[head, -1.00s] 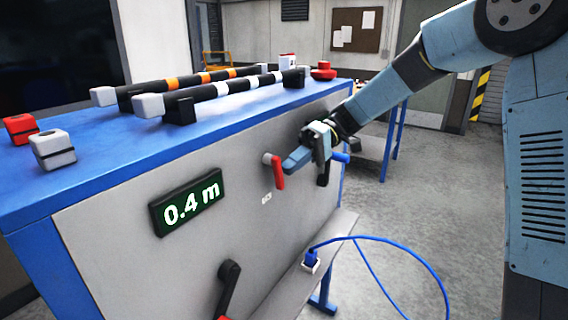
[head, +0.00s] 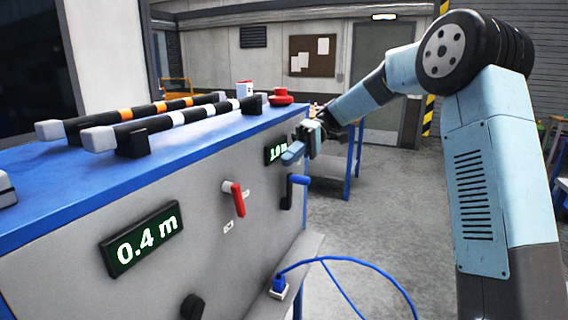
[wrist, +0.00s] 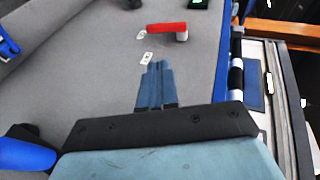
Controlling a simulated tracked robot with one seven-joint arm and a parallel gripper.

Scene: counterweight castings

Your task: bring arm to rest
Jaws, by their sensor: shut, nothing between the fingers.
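My gripper (head: 294,153) is in front of the grey panel (head: 200,215) on the side of the blue-topped bench. Its two blue fingers lie together with nothing between them; they also show in the wrist view (wrist: 155,85). In the head view it overlaps the edge of a small display reading about 1.0 m (head: 275,154). The red lever (head: 237,199) hangs down to the left of my gripper and apart from it. In the wrist view the red lever (wrist: 166,28) lies beyond the fingertips.
A display reads 0.4 m (head: 143,240). A blue-handled crank (head: 299,180) sticks out just below my gripper. Striped bars (head: 175,121) and a red button (head: 281,96) are on the blue bench top (head: 180,142). A blue cable (head: 365,270) loops at the lower right. Open floor lies to the right.

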